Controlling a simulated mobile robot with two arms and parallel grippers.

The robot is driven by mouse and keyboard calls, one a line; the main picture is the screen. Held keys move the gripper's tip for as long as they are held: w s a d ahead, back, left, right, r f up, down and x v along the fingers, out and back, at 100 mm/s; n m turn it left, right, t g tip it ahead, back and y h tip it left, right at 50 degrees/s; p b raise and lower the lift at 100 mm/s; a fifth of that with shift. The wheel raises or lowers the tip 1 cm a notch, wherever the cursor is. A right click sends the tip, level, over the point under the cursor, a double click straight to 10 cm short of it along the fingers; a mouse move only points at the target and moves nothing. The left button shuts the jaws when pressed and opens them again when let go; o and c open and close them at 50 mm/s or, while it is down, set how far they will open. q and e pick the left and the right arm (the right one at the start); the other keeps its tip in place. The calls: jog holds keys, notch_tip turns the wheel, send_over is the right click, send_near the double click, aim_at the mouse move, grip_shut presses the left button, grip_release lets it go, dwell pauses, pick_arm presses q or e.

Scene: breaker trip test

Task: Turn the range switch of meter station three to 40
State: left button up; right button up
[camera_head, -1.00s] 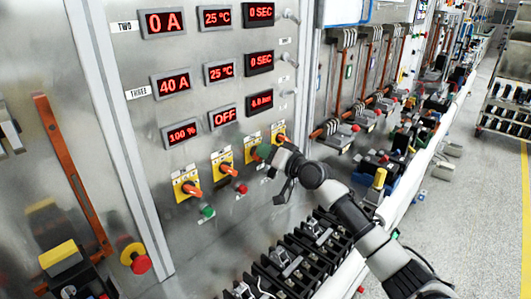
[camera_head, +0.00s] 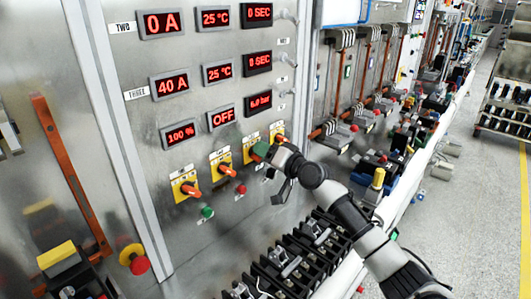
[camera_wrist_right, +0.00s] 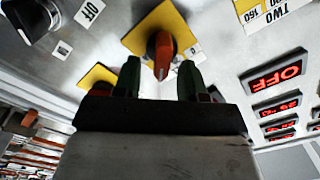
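In the head view a row of yellow plates with orange rotary switches (camera_head: 190,189) runs up the grey panel. My right gripper (camera_head: 266,152) is at the upper right part of this row, its green finger hiding part of a switch there. In the right wrist view an orange switch knob (camera_wrist_right: 161,50) on a yellow plate (camera_wrist_right: 178,24) lies ahead, in line with the gap between the green fingertips of my right gripper (camera_wrist_right: 159,78). The fingers are apart; contact with the knob cannot be told. Scale marks by this knob are unreadable. My left gripper is out of view.
A label THREE (camera_head: 137,93) stands beside a red display reading 40 A (camera_head: 173,84). Green (camera_head: 207,211) and red (camera_head: 241,188) buttons sit below the switches. Black breaker blocks (camera_head: 290,265) line the bench below my right arm. Open floor lies at the right.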

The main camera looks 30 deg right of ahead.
jog(key=b+v, duration=0.3)
jog(key=v, duration=0.8)
jog(key=shift+w, duration=0.1)
dwell(0.4)
